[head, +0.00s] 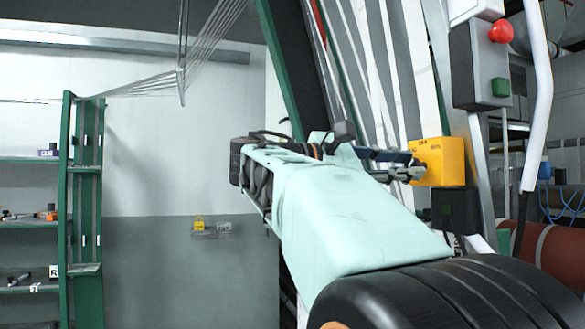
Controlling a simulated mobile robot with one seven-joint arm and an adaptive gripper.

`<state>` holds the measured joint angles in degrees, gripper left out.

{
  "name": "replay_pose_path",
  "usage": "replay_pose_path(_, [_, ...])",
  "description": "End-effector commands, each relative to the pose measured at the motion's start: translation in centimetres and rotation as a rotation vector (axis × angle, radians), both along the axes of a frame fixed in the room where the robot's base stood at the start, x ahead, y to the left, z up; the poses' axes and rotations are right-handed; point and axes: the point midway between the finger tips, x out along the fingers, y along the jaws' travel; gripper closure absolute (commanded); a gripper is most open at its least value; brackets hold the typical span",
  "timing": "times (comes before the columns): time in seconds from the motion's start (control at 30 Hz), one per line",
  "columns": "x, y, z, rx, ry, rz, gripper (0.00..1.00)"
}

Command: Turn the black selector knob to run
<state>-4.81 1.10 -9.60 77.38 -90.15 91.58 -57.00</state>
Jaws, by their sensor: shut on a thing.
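A yellow box (447,163) with small dark lettering is mounted on the machine frame at the right. My gripper (412,168) reaches it from the left, with its fingers at the box's left face. The fingers are shut on the black selector knob (417,162), which is mostly hidden between and behind the fingertips. I cannot read which way the knob points, and the lettering is too small to read fully. My pale green arm fills the lower middle.
Above the yellow box hangs a grey control box with a red mushroom button (501,31) and a green button (501,87). A white pipe (541,90) runs close by on the right. A green shelf rack (83,190) stands far left.

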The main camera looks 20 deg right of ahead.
Motion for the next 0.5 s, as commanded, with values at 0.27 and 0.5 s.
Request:
replay_pose_path(0.27, [0.02, 0.02, -0.04, 0.0, -0.009, 0.001, 1.0])
replay_pose_path(0.5, [0.02, 0.01, -0.04, 0.0, -0.008, 0.001, 0.68])
